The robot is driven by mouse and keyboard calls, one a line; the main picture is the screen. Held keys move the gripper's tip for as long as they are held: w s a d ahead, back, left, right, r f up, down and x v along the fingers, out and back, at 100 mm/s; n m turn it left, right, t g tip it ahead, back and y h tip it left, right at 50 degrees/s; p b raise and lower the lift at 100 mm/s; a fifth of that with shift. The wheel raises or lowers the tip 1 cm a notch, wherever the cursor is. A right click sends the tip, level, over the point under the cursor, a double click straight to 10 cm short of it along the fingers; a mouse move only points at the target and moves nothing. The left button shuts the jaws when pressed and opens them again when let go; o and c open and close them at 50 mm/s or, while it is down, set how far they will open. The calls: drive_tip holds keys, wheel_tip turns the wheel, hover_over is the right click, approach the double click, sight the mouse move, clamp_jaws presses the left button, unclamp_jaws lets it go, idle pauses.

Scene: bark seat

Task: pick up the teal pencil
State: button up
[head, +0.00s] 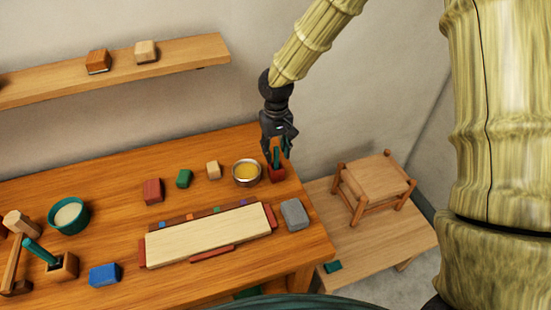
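A slim teal stick, which looks like the teal pencil (276,157), stands upright in a small red holder (277,174) near the right end of the workbench. My gripper (277,152) points down right above the holder, with its dark fingers spread on either side of the stick. The fingers look open, and I cannot tell whether either touches the stick. The gripper hides part of the stick's upper end. A thicker teal rod (40,251) leans in a wooden block (64,267) at the left.
A grey block (294,214) and a pale board (208,235) lie nearer. A wooden stool (376,185) stands right of the bench. A wall shelf (190,55) is at upper left.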

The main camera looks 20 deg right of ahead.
drive_tip(key=shift+s+f, duration=0.1)
drive_tip(key=shift+f, duration=0.05)
drive_tip(key=shift+s, duration=0.2)
drive_tip(key=shift+w, duration=0.1)
drive_tip(key=shift+c, duration=0.7)
clamp_jaws()
